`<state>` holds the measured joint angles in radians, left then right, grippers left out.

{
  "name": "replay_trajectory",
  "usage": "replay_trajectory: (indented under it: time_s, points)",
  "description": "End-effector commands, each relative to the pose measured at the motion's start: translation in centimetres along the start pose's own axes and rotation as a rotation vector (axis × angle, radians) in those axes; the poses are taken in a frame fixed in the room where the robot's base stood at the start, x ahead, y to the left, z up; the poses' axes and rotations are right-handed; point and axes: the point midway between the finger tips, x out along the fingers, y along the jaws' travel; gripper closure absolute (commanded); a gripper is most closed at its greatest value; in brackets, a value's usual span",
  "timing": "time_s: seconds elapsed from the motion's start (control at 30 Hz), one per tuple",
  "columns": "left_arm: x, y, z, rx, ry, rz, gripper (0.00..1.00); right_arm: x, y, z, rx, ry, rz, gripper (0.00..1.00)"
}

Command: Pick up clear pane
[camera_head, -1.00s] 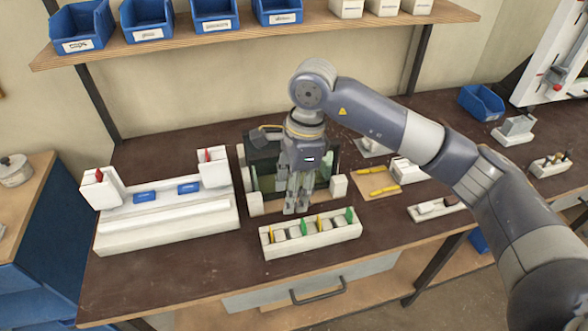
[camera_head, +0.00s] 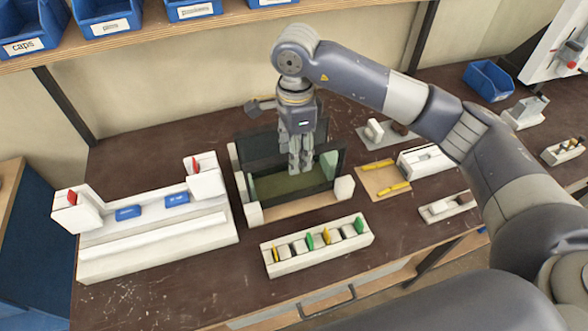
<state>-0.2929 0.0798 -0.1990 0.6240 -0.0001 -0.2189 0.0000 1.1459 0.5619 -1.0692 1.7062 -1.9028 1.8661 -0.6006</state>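The middle stand (camera_head: 310,205) has pale end blocks, dark upright panels and a greenish inner area. Pale green upright pieces show at its left (camera_head: 251,187) and right (camera_head: 329,164); I cannot tell whether either belongs to the clear pane. No separate clear pane can be made out with certainty. My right gripper (camera_head: 300,169) points down in front of the stand's dark back panel, over its inside. Its fingers are close together, and any thin pane between them is too small to tell. My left gripper is out of view.
A white clamp fixture (camera_head: 160,245) with red-tipped posts and blue blocks stands at left. A white rack (camera_head: 320,252) with green and yellow pieces stands in front. A tan tray (camera_head: 374,184) with yellow bars lies at right. Blue bins (camera_head: 105,18) line the shelf above.

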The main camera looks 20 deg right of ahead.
Motion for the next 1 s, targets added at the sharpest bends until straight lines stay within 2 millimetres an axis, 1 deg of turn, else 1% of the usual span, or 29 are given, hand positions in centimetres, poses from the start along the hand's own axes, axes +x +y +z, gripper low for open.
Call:
replay_trajectory:
  time_s: [0.03, 0.13, 0.2, 0.3, 0.4, 0.53, 0.6, 0.7, 0.8, 0.97, 1.0]
  points:
    - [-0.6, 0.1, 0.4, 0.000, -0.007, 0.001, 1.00, 0.6, 0.1, -0.1, 0.001, 0.001, 0.004, 0.57]
    - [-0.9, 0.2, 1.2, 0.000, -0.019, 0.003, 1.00, 2.0, 0.0, 0.0, 0.001, 0.000, 0.002, 0.57]
    - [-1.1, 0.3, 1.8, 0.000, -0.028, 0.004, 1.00, 2.6, 0.0, 0.0, 0.000, 0.000, 0.002, 0.57]
    - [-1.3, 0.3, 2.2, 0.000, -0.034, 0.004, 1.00, 3.1, -0.1, 0.0, 0.000, 0.001, 0.001, 0.57]
    - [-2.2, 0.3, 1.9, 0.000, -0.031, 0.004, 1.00, 3.9, -0.1, -0.1, 0.001, 0.000, 0.004, 0.57]
    - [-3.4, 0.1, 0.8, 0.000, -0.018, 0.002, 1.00, 5.5, -0.5, -0.3, 0.001, 0.000, 0.004, 0.57]
    - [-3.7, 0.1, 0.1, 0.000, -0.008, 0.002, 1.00, 6.7, -0.5, -0.3, 0.001, 0.000, 0.004, 0.57]
    - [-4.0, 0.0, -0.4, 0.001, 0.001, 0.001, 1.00, 7.7, -0.5, -0.3, -0.001, 0.000, 0.002, 0.57]
    - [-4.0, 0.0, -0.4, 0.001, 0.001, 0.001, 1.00, 8.2, -0.6, -0.3, 0.000, 0.000, -0.001, 0.57]
    - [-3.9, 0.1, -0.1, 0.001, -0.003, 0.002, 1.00, 8.2, -0.6, -0.3, -0.001, 0.000, -0.002, 0.57]
    - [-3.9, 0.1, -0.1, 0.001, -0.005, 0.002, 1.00, 8.2, -0.6, -0.3, -0.001, 0.000, -0.001, 0.61]
